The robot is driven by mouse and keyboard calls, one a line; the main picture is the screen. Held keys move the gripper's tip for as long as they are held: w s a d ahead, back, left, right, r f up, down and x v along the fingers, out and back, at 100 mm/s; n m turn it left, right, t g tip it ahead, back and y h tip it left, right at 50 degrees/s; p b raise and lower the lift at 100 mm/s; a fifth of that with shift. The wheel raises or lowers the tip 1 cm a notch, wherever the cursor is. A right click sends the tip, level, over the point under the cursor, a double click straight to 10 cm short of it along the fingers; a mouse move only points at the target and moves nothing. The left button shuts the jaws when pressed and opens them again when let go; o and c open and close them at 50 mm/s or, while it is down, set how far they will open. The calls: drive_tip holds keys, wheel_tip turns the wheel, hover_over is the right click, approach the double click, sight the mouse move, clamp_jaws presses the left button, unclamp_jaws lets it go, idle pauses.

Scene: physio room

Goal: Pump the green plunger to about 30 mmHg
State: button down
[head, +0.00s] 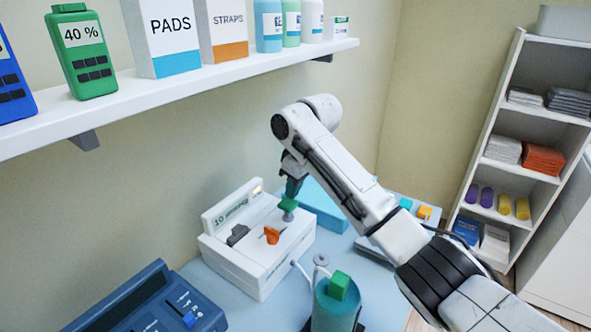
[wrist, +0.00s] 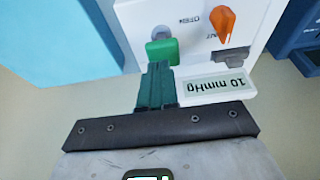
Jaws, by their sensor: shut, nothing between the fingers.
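The white pump box (head: 262,262) stands on the table, with the green plunger (head: 288,205) raised on a grey stem at its far right corner. The plunger's green cap also shows in the wrist view (wrist: 162,52). My gripper (head: 292,190) is shut and empty, its fingertips right by the cap; I cannot tell whether they touch it. The teal fingers (wrist: 157,75) point at the cap in the wrist view. The display (wrist: 217,86) reads 10 mmHg. An orange lever (head: 271,235) sits on the box top, beside a grey part (head: 238,235).
A blue device (head: 150,300) stands at front left. A teal cylinder (head: 335,312) with a green block (head: 339,285) on it stands in front of the box. A light-blue box (head: 322,205) lies behind. A wall shelf (head: 190,85) with bottles and boxes hangs above.

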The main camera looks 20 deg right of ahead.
sight(292, 204)
drive_tip(key=shift+f, duration=0.85)
drive_tip(key=shift+s+f, duration=0.1)
drive_tip(key=shift+f, duration=1.8)
drive_tip(key=shift+r+p, duration=0.5)
drive_tip(key=shift+r, duration=0.15)
wheel_tip(292, 204, up, 4)
drive_tip(key=p, duration=0.3)
drive_tip(key=shift+a+f, duration=0.1)
drive_tip(key=b+v, duration=0.2)
drive_tip(key=v, duration=0.7)
drive_tip(key=shift+d+r, duration=0.2)
